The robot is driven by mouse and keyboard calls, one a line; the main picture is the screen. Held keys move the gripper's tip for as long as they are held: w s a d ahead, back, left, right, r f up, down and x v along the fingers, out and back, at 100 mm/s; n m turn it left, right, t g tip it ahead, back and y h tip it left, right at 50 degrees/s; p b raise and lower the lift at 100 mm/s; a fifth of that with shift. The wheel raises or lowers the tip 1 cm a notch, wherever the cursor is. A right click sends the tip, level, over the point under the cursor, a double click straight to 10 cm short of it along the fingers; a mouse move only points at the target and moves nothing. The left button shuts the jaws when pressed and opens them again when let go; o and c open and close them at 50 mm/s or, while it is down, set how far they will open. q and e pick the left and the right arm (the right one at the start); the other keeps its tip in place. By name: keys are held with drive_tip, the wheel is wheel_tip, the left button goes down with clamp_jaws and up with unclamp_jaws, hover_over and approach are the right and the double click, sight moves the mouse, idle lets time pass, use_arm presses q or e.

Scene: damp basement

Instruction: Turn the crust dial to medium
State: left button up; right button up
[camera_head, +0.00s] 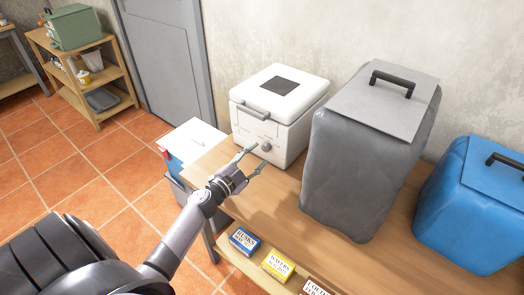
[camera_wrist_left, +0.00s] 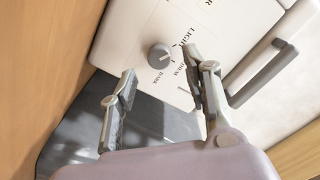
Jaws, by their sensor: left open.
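The white bread maker (camera_head: 262,131) stands on the wooden table, its lid shut. Its grey round crust dial (camera_head: 266,146) is on the front face. In the left wrist view the dial (camera_wrist_left: 158,56) has a pale pointer mark towards the picture's right. Printed words including LIGHT (camera_wrist_left: 187,38) and DARK (camera_wrist_left: 160,83) surround it; the middle word is partly hidden by a finger. I cannot tell exactly which word the mark meets. My left gripper (camera_head: 259,157) is open in front of the dial, its fingers either side of it in the wrist view; contact is unclear. My right gripper is not in view.
A tall grey covered block (camera_head: 355,150) stands close to the right of the bread maker, with a blue one (camera_head: 480,205) beyond. Small boxes, blue (camera_head: 244,241) and yellow (camera_head: 278,266), sit below the table's front edge. A shelf (camera_head: 110,100) stands far left.

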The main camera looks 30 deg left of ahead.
sight(265, 149)
use_arm(q)
drive_tip(key=shift+w+d, duration=0.15)
drive_tip(key=shift+w, duration=1.7)
drive_tip(key=shift+c, duration=0.5)
clamp_jaws()
